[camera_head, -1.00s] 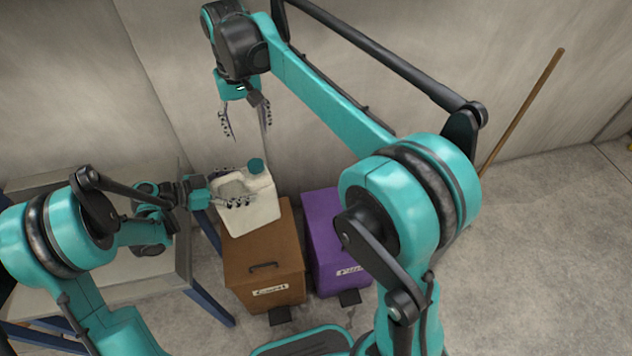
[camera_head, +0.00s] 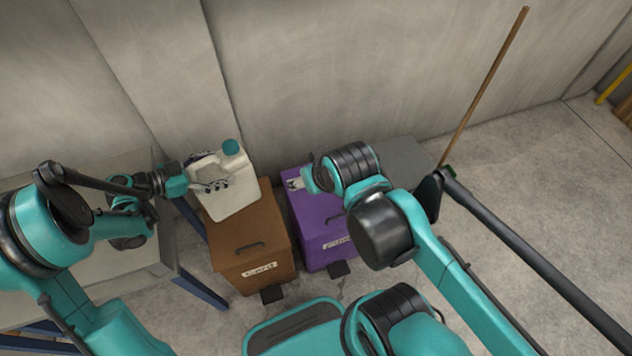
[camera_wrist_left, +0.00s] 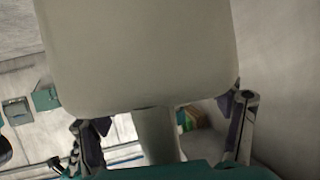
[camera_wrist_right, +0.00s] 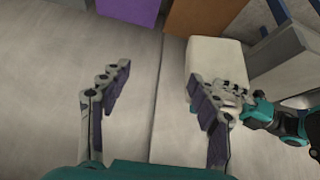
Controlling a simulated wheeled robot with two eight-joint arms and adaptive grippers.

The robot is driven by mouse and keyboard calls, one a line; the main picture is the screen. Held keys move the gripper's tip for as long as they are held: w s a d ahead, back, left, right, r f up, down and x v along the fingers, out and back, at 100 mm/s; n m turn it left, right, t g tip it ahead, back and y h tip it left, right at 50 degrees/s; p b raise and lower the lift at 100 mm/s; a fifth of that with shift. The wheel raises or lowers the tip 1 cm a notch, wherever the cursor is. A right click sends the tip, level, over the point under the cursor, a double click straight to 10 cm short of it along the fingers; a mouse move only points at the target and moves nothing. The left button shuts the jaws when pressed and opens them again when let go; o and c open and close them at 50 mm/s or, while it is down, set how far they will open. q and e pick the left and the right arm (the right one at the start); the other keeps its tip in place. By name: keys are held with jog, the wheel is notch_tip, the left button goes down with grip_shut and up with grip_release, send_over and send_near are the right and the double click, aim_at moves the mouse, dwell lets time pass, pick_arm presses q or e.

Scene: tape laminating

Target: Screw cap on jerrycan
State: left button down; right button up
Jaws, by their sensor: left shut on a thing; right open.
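My left gripper (camera_head: 214,185) is shut on the jerrycan's handle side from the left. In the left wrist view the jerrycan (camera_wrist_left: 140,50) fills the upper middle, with fingers on both sides below. My right gripper (camera_wrist_right: 160,76) is open and empty in the right wrist view, with the jerrycan (camera_wrist_right: 216,62) beyond its right finger. In the head view its fingers are mostly hidden by my right wrist, right of the jerrycan.
A purple bin (camera_head: 318,235) stands right of the brown bin, partly behind my right arm. A grey table (camera_head: 150,255) with blue legs is at left. A wooden stick (camera_head: 490,80) leans on the wall.

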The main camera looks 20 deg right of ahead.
jog(key=shift+s+d+f+t, duration=0.15)
jog(key=shift+s+f, duration=0.2)
jog(key=shift+f, duration=0.1)
jog(key=shift+s+d+f+t, duration=0.1)
jog(key=shift+s+f+t, duration=0.05)
jog(key=shift+s+f, duration=0.25)
jog(key=shift+w, duration=0.1)
pick_arm(q)
jog(key=w+a+r+n+t+y+p, duration=0.1)
jog(key=w+a+r+n+t+y, duration=0.1)
jog(key=a+r, duration=0.3)
jog(key=w+a+r+n+t+y+p, duration=0.1)
jog(key=w+a+r+n+t, duration=0.3)
jog(key=a, duration=0.8)
jog(key=w+a+r+n+t+y+p, duration=0.1)
jog(key=w+a+r+n+t+y, duration=0.2)
jog(key=a+r, duration=0.4)
jog(key=shift+w+a+r+n+t+y+p, duration=0.35)
jog(key=shift+a+n+y, duration=0.25)
jog(key=shift+a+n, duration=0.35)
pick_arm(e)
notch_tip(320, 180, up, 4)
jog(key=shift+f, duration=0.1)
pick_arm(q)
jog(key=shift+a+f, duration=0.1)
